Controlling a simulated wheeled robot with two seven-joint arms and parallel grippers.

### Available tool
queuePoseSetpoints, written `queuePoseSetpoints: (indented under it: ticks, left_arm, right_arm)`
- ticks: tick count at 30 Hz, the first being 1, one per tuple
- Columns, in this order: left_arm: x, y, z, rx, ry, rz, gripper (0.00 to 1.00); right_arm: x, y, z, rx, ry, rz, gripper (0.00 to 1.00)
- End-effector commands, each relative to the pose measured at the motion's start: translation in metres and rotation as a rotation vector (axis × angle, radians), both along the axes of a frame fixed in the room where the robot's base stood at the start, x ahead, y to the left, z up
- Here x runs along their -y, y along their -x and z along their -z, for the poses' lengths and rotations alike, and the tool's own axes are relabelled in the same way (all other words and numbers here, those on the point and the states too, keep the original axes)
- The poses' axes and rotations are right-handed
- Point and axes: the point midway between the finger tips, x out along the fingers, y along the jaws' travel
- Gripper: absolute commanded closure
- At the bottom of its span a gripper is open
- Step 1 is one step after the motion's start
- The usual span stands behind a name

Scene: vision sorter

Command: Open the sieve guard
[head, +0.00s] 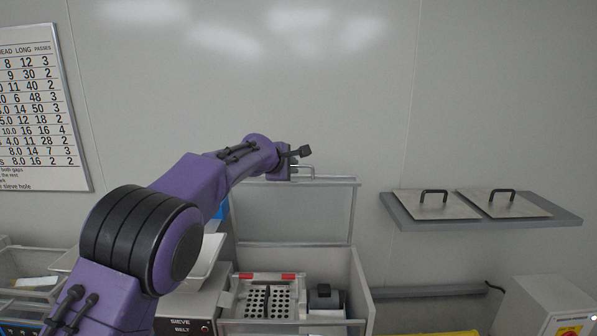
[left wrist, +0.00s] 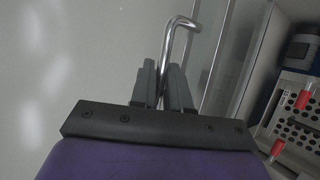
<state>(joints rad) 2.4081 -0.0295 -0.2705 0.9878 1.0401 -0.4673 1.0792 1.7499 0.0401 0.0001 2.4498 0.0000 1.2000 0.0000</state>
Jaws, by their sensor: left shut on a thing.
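The sieve guard (head: 293,214) is a clear framed panel. It stands raised, nearly upright, at the back of the sieve box in the head view. A bent metal handle (head: 328,177) is at its top edge, and it shows bright in the left wrist view (left wrist: 182,22). My left gripper (head: 300,168) is at the top edge of the guard and shut on the handle. Its two fingers (left wrist: 162,85) close around the bar in the left wrist view. My right gripper is not in view.
Below the guard, the open box (head: 362,275) holds a sieve plate with holes (head: 268,300), red tabs and a dark device (head: 325,300). A grey shelf (head: 555,220) with two handled plates is on the right wall. Bins stand at left.

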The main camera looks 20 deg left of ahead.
Motion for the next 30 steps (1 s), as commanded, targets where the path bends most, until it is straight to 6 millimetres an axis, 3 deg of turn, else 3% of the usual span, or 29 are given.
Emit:
queuePoseSetpoints:
  ticks: [15,16,18,26,30]
  left_arm:
    - [-0.002,-0.003,0.001,-0.018,0.006,0.000,1.00]
    - [-0.002,-0.003,0.002,-0.018,0.006,0.000,0.81]
    - [-0.003,-0.002,0.002,-0.018,0.006,-0.001,0.63]
    - [-0.006,-0.001,0.001,-0.018,0.007,-0.004,0.63]
    - [-0.008,0.013,-0.003,-0.014,0.008,-0.007,0.63]
  right_arm:
    - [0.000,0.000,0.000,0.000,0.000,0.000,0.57]
    - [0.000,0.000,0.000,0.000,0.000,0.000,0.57]
    - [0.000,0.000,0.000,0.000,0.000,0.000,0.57]
    - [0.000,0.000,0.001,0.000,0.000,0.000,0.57]
    - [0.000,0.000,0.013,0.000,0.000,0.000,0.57]
